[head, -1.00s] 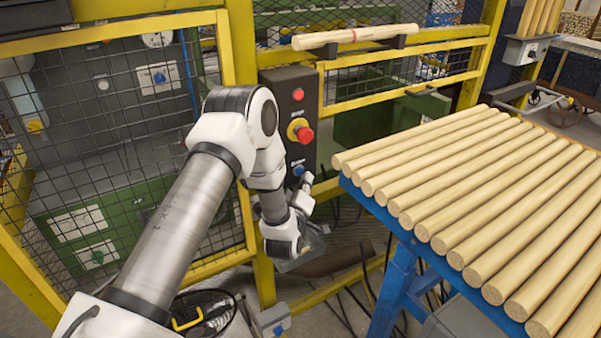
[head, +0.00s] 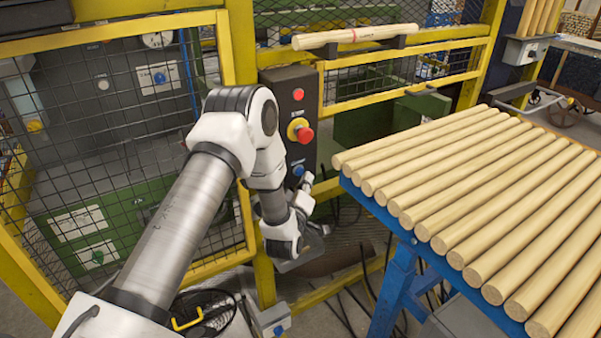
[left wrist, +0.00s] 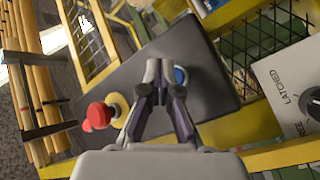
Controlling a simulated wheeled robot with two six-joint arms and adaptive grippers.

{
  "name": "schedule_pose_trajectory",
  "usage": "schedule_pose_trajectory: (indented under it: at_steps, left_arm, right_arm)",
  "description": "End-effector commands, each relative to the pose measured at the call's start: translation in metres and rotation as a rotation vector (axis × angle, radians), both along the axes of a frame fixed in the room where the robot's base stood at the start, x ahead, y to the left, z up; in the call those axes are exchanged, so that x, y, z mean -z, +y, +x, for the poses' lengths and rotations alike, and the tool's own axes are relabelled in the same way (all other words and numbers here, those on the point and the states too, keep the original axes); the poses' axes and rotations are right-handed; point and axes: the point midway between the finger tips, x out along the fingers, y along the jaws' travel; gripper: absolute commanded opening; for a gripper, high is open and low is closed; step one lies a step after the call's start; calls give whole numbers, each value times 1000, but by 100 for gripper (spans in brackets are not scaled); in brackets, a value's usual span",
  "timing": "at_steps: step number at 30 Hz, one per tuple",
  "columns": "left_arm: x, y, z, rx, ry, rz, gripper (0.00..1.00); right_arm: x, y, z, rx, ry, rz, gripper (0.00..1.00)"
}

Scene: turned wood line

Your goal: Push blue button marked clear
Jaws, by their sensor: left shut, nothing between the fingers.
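The blue button (head: 298,170) sits low on a dark control box (head: 277,90) fixed to the yellow fence. Its label is too small to read. My left gripper (head: 309,178) is just below and in front of it, with its fingers shut and empty. In the left wrist view the shut fingertips (left wrist: 158,65) overlap the near edge of the blue button (left wrist: 180,76), which is partly hidden behind them. I cannot tell whether they touch it. My right gripper is out of view.
The red mushroom stop (head: 304,135) on its yellow collar and a smaller red button (head: 298,95) are above the blue one. A blue table (head: 380,212) with several wooden rods stands close on the right. A yellow mesh fence (head: 237,120) stands behind my arm.

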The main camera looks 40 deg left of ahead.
Motion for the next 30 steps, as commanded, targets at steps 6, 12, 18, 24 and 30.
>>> schedule_pose_trajectory:
  at_steps: [6,12,18,24,30]
  left_arm:
    - [0,1,0,-1,-1,0,0]
    - [0,8,3,1,-1,-1,0]
    - [0,8,3,0,0,0,0]
    - [0,8,3,0,0,0,0]
    - [0,11,4,0,0,-1,0]
  right_arm:
    - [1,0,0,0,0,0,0]
    - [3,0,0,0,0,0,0]
    - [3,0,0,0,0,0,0]
    - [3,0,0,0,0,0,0]
    - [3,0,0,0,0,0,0]
